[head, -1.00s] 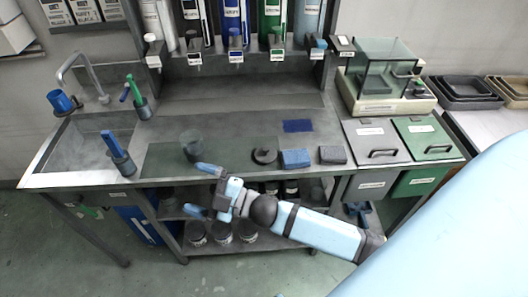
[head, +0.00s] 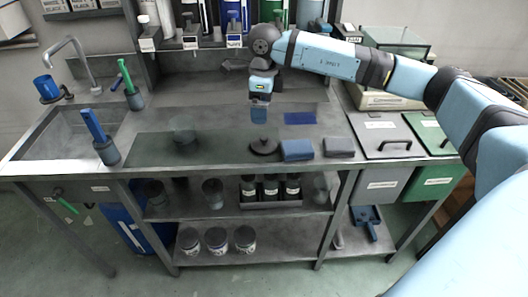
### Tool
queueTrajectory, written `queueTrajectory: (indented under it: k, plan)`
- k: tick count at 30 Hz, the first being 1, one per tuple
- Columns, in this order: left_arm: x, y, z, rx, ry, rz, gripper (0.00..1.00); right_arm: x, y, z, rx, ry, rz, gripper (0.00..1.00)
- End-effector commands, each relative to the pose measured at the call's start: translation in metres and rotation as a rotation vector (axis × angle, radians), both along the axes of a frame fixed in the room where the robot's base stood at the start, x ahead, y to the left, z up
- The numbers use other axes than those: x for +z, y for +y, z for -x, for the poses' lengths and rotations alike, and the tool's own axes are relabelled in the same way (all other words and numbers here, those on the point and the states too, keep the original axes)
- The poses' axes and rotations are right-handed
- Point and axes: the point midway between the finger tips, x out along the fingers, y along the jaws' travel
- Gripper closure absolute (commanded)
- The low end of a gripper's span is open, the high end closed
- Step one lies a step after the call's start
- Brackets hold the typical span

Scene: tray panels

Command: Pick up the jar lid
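The jar lid (head: 264,147), a dark round disc with a raised middle, lies flat on the grey worktop near its front edge. My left gripper is not in view.
A blue sponge (head: 297,149) and a grey sponge (head: 338,147) lie just right of the lid. A flat dark blue piece (head: 300,118) lies behind them. A sink (head: 75,137) is at the left; lidded grey (head: 383,135) and green bins are at the right.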

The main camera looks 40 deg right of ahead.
Motion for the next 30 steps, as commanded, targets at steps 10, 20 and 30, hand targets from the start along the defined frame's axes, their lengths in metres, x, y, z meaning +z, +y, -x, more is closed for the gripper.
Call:
queueTrajectory:
  k: [10,20,30]
  plan:
    - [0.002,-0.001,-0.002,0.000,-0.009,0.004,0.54,-0.046,-0.012,-0.001,-0.011,-0.003,0.046,0.00]
    - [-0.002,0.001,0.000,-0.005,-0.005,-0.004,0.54,-0.081,-0.011,-0.001,-0.010,-0.005,0.044,0.00]
    - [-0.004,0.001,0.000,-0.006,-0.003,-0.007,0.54,-0.122,-0.008,0.003,-0.011,-0.003,0.044,0.00]
